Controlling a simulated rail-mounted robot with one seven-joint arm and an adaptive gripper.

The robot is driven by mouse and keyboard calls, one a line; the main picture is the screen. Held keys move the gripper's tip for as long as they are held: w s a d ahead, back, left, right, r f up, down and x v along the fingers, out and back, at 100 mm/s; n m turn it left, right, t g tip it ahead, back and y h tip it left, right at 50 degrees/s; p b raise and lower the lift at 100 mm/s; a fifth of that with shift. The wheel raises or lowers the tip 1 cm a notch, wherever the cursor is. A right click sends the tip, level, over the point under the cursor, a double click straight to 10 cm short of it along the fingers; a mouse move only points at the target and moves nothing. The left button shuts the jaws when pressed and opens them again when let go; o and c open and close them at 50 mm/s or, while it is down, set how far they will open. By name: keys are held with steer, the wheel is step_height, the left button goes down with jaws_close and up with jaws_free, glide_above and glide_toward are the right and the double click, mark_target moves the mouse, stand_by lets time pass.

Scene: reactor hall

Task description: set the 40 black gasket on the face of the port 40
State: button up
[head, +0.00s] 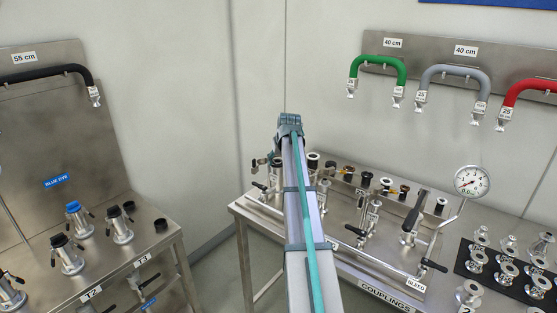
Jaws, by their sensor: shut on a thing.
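My arm reaches away from the bottom centre, over the couplings bench (390,297), and ends in view at a grey joint. My gripper does not show; the arm may hide it. I cannot pick out the 40 black gasket. Several small fittings with dark tops, such as one (313,160) just right of my arm, stand along the back of the bench. Their labels are too small to read, so I cannot tell which is the port 40.
A pressure gauge (471,182) and upright valves with black handles (415,213) rise from the bench. A black mat (467,268) with metal fittings lies at right. Green (378,64), grey (455,72) and red (530,88) hoses hang behind. A left bench (165,236) carries capped ports.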

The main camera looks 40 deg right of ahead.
stand_by(0.3)
steer(key=o, duration=0.9)
